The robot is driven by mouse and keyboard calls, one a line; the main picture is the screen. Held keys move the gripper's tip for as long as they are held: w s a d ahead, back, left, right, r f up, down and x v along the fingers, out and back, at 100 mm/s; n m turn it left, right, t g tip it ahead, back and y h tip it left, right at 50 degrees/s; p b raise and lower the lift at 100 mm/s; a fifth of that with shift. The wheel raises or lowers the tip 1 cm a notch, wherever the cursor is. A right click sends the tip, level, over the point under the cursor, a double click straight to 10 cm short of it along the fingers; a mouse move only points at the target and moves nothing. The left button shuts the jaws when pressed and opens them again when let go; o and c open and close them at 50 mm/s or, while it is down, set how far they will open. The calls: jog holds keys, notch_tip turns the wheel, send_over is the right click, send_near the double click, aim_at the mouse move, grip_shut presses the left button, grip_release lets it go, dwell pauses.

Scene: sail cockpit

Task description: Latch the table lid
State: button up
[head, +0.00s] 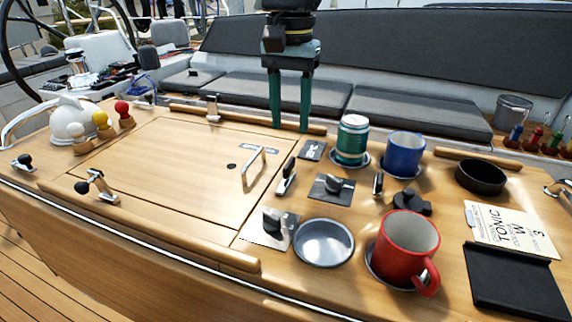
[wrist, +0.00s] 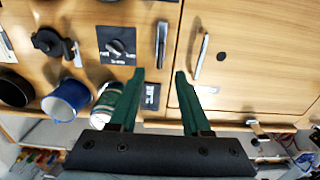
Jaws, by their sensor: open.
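The wooden table lid (head: 150,165) lies flat and looks closed in the tabletop. It carries a bar handle (head: 254,167) and a small dark hole; the handle also shows in the wrist view (wrist: 201,55). Metal fittings stand at the lid's back edge (head: 212,108) and front left (head: 95,187). I cannot tell which one latches the lid. My gripper (head: 290,128) is open and empty, pointing down over the table's back edge behind the lever.
A green can (head: 352,140), blue mug (head: 405,155) and red mug (head: 405,245) stand right of the lid. Switch panels, a metal dish (head: 323,243) and a black bowl (head: 481,178) are nearby. Knobbed pegs and a white dome (head: 72,122) stand left. The lid's top is mostly clear.

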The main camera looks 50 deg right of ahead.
aim_at(289, 162)
notch_tip(289, 162, down, 10)
jog(key=shift+f+p, duration=0.1)
jog(key=shift+p, duration=0.75)
grip_shut()
